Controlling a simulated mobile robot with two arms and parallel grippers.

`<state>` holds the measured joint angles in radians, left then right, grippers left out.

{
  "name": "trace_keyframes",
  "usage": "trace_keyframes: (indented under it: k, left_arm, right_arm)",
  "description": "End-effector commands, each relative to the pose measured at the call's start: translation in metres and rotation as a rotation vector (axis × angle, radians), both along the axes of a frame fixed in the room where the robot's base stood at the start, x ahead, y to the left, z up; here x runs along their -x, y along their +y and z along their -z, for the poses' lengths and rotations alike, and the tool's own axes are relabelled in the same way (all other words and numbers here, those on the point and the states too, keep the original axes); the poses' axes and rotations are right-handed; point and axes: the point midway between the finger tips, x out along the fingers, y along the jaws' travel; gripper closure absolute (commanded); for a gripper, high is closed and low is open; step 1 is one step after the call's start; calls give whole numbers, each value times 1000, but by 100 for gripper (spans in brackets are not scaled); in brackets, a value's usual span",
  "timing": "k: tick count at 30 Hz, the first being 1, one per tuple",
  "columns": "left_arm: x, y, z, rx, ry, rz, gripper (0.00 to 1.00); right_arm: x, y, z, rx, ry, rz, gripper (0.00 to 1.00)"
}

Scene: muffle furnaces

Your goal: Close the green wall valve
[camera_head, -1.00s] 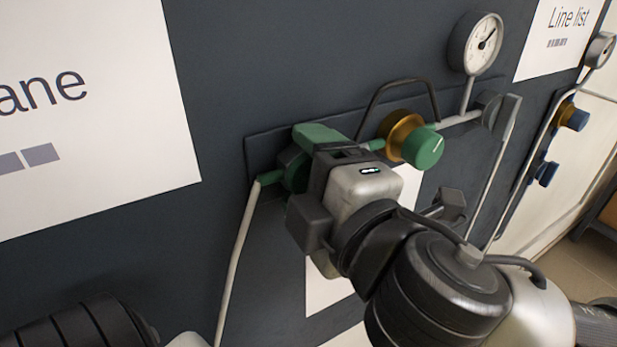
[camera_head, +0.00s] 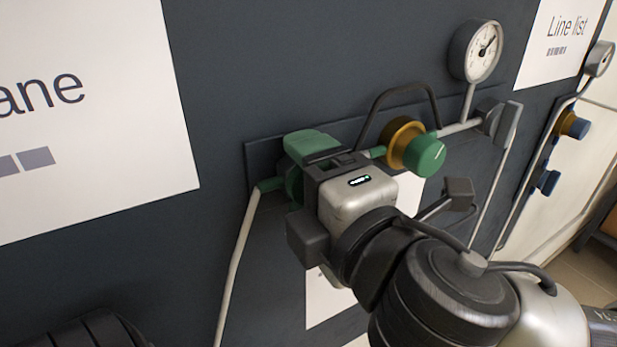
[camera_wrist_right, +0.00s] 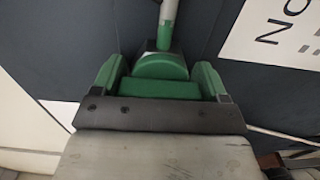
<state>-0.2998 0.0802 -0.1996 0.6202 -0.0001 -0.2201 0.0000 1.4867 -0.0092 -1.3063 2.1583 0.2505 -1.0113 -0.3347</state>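The green wall valve (camera_head: 292,183) sits at the left end of a pipe line on a dark wall plate. My right gripper (camera_head: 312,150) is in front of it and covers most of it. In the right wrist view a green rounded body (camera_wrist_right: 160,66) and a green bar (camera_wrist_right: 158,89) lie between two green finger-like parts of my right gripper (camera_wrist_right: 158,82). These parts stand wide apart on either side, so the gripper looks open around the bar. Contact and the handle's exact angle cannot be told. My left gripper is out of view.
Right of the valve are a brass collar (camera_head: 403,137) with a green knob (camera_head: 426,156) and a pressure gauge (camera_head: 482,51). A black hose (camera_head: 402,87) arches above. A white pipe (camera_head: 236,265) runs down at left. Blue knobs (camera_head: 573,124) stand further right.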

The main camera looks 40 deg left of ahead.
Motion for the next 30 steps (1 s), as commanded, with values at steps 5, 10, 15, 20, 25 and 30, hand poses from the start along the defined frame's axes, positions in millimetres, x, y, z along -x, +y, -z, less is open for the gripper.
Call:
trace_keyframes:
  k: [5,10,15,20,25,30]
  left_arm:
    - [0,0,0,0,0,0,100]
    - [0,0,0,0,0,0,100]
    - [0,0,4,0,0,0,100]
    - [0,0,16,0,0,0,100]
    - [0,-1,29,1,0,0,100]
    - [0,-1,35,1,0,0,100]
  right_arm:
    - [0,0,1,1,1,-1,2]
    - [0,0,0,-1,2,0,2]
    - [2,-6,1,-2,2,0,2]
    - [12,-30,4,-2,0,-1,2]
    - [26,-63,3,-3,-1,0,2]
    - [36,-88,2,-2,-1,0,2]
